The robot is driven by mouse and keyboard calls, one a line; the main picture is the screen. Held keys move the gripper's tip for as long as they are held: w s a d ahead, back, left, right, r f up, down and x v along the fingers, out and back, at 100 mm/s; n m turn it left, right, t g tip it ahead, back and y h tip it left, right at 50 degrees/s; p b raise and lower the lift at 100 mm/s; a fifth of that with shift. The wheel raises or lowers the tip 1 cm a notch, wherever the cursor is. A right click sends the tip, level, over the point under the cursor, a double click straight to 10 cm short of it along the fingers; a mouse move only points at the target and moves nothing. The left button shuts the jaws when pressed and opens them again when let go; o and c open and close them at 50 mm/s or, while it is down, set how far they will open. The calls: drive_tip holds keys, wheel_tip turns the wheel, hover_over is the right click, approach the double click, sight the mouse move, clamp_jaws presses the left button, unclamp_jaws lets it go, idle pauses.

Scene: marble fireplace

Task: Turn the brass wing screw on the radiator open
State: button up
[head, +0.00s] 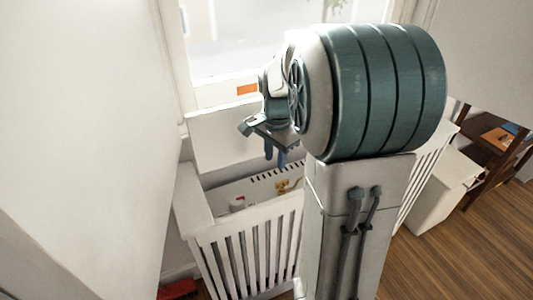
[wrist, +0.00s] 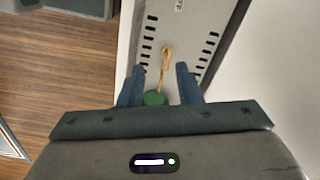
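The brass wing screw (wrist: 167,52) shows in the wrist view as a small golden loop on a thin stem over the grey slotted radiator top (wrist: 176,22). In the head view a small brass piece (head: 285,186) shows at the radiator (head: 258,189), inside the white slatted cover. My gripper (wrist: 159,72) is open, with its two blue fingers apart and nothing held. The loop appears just beyond the fingertips, and the stem runs back between them. In the head view my gripper (head: 275,153) points down above the radiator. The height gap is hard to judge.
A green round part (wrist: 154,99) lies between the finger bases in the wrist view. A white and red knob (head: 237,203) sits left of the brass piece. The white slatted cover (head: 240,262) surrounds the radiator, below the window. A white wall (head: 85,120) stands close at left.

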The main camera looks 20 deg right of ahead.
sight(281, 182)
drive_tip(key=w+d+m, duration=0.3)
drive_tip(key=d+m, duration=0.1)
drive_tip(key=f+b, duration=0.1)
drive_tip(key=f, duration=0.5)
drive_tip(key=f+b, duration=0.1)
drive_tip(key=f, duration=0.6)
drive_tip(key=shift+w+a+f, duration=0.1)
drive_tip(key=shift+a, duration=0.1)
clamp_jaws()
